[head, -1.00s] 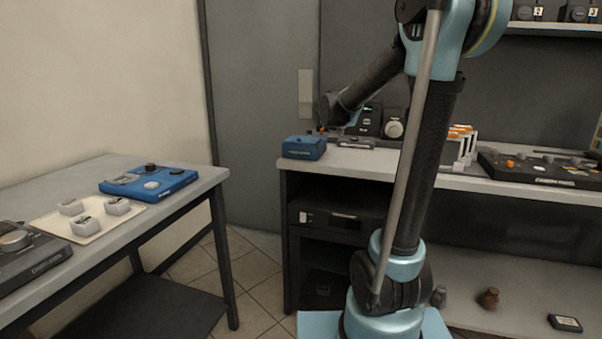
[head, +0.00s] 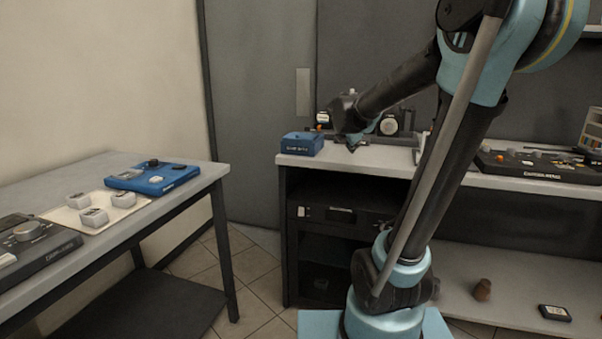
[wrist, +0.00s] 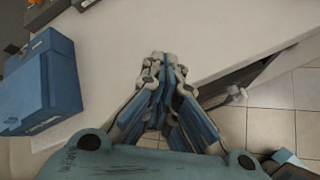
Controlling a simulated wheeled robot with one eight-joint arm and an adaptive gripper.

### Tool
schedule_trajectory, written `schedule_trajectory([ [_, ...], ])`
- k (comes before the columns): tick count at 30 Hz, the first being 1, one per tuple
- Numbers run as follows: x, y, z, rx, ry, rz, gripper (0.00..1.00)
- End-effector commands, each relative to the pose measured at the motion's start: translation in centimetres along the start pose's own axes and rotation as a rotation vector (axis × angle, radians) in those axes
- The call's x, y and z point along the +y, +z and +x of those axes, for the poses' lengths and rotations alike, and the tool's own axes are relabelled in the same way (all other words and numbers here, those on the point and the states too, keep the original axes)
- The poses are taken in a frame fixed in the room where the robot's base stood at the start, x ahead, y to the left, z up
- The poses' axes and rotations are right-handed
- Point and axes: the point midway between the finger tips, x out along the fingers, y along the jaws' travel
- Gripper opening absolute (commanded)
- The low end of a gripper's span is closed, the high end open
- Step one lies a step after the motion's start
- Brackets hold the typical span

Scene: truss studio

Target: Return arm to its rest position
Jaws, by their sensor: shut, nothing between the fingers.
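My gripper (head: 352,147) is at the end of my black and light-blue arm, in front of the back bench in the head view. It points down, just right of a blue box (head: 302,144). In the wrist view my gripper (wrist: 160,62) has its fingertips together with nothing between them. The blue box (wrist: 42,84) shows at the left of the wrist view, apart from the fingers.
The back bench (head: 365,160) holds a dark device (head: 540,165) at right. The left table (head: 195,185) carries a blue panel (head: 152,178), a cream tray (head: 70,222) with grey blocks, and a dark console (head: 32,245). Tiled floor lies between them.

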Motion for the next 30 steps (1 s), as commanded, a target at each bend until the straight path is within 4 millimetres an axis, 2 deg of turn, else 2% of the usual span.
schedule_trajectory([
  [1, -2.0, -0.5, -0.6, 0.017, -0.026, 0.092, 0.00],
  [3, -4.9, -1.3, -1.5, 0.045, -0.070, 0.251, 0.00],
  [8, -11.2, -4.0, -3.5, 0.093, -0.186, 0.620, 0.00],
  [12, -16.4, -6.9, -5.4, 0.116, -0.300, 0.935, 0.00],
  [18, -23.1, -11.9, -8.0, 0.114, -0.486, 1.370, 0.00],
  [24, -28.4, -17.1, -10.3, 0.070, -0.684, 1.752, 0.00],
  [30, -31.1, -20.2, -11.6, 0.021, -0.814, 1.969, 0.00],
])
